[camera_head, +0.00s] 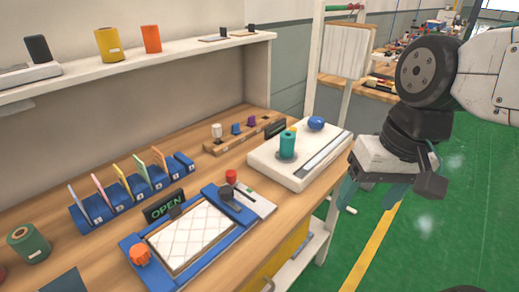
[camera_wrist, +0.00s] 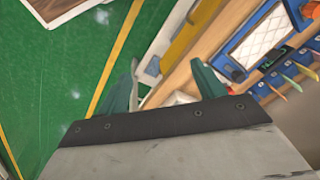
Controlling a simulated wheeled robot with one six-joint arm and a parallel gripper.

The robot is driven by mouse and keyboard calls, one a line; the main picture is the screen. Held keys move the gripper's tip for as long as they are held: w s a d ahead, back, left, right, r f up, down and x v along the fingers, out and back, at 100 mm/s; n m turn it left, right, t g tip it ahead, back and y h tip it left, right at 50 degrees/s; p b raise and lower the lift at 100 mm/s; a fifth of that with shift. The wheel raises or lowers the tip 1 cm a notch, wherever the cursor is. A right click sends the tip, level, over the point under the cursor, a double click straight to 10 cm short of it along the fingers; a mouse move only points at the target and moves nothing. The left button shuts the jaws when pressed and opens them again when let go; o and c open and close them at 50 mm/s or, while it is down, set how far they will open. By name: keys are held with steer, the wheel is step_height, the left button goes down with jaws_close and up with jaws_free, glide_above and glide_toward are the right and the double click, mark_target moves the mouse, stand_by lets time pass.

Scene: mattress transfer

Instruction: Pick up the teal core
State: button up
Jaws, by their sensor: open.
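The teal core (camera_head: 288,143) is a short cylinder standing upright on a round base on the white device (camera_head: 270,160) at the right part of the bench. My gripper (camera_head: 372,193) is in the head view to the right of the device, beyond the bench edge and over the green floor, apart from the core. In the wrist view its two teal fingers (camera_wrist: 165,90) are spread with nothing held between them. The teal core cannot be made out in the wrist view.
A blue ball-shaped knob (camera_head: 316,123) sits beside the core. A wooden rack (camera_head: 220,148) with small pegs stands behind. The floor (camera_head: 440,240) is clear.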

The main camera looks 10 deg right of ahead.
steer(key=w+a+m+y, duration=0.4)
steer(key=w+a+m, duration=0.1)
steer(key=w, duration=0.2)
steer(key=m+t+y, duration=0.2)
steer(key=m+t, duration=0.7)
steer(key=m, duration=1.3)
glide_toward(288, 135)
steer(key=w+a, duration=0.1)
steer(key=a, duration=0.1)
steer(key=x, duration=0.6)
steer(key=shift+w+f, duration=0.1)
steer(key=shift+f, duration=0.35)
steer(key=shift+w+a+f, duration=0.25)
steer(key=shift+w, duration=0.2)
steer(key=c, duration=1.1)
